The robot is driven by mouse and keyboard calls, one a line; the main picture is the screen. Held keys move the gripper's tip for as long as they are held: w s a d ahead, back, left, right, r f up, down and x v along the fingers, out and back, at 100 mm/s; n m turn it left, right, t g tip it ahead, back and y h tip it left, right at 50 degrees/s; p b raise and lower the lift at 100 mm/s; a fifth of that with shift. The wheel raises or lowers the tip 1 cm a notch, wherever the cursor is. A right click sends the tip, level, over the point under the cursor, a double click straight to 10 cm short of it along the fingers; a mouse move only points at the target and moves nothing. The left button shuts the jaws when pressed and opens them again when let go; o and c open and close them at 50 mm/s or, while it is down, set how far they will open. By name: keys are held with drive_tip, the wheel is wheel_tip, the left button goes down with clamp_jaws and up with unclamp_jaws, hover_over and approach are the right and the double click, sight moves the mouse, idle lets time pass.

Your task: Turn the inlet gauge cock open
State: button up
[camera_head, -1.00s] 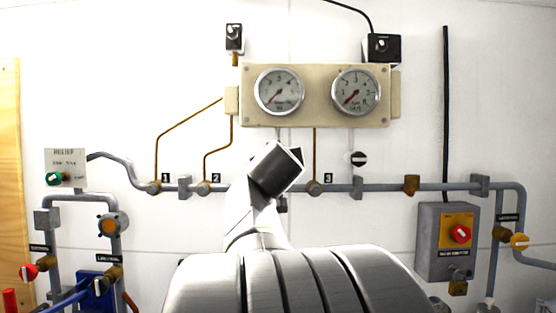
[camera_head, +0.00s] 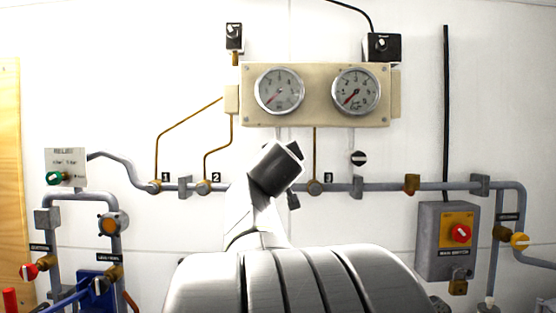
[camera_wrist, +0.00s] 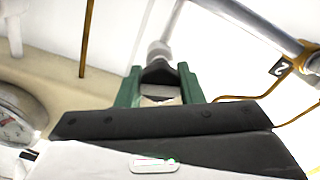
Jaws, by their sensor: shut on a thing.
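In the wrist view my gripper (camera_wrist: 160,68) has its green fingers shut on the handle of the inlet gauge cock (camera_wrist: 159,49). The cock's light grey round body shows just beyond the fingertips, on a thin pipe. The handle is mostly hidden between the fingers, so its exact angle is hard to tell. In the head view my wrist hides the cock, below the left gauge (camera_head: 280,91). The right gauge (camera_head: 356,91) has a similar black cock (camera_head: 358,158) under it, with its white mark lying level.
The cream gauge panel (camera_head: 316,119) is above my wrist. A grey pipe (camera_head: 440,186) runs along the wall, with brass fittings. A switch box (camera_head: 431,251) with a red knob is at right. Several valves and pipes are at lower left.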

drive_tip(key=n, duration=0.3)
drive_tip(key=shift+n, duration=0.4)
drive_tip(key=n, duration=0.3)
drive_tip(key=shift+n+p, duration=0.3)
drive_tip(key=shift+p, duration=0.1)
drive_tip(key=n, duration=0.4)
drive_tip(key=shift+p, duration=0.35)
drive_tip(key=shift+n, duration=1.7)
drive_tip(key=shift+f, duration=0.1)
drive_tip(key=o, duration=1)
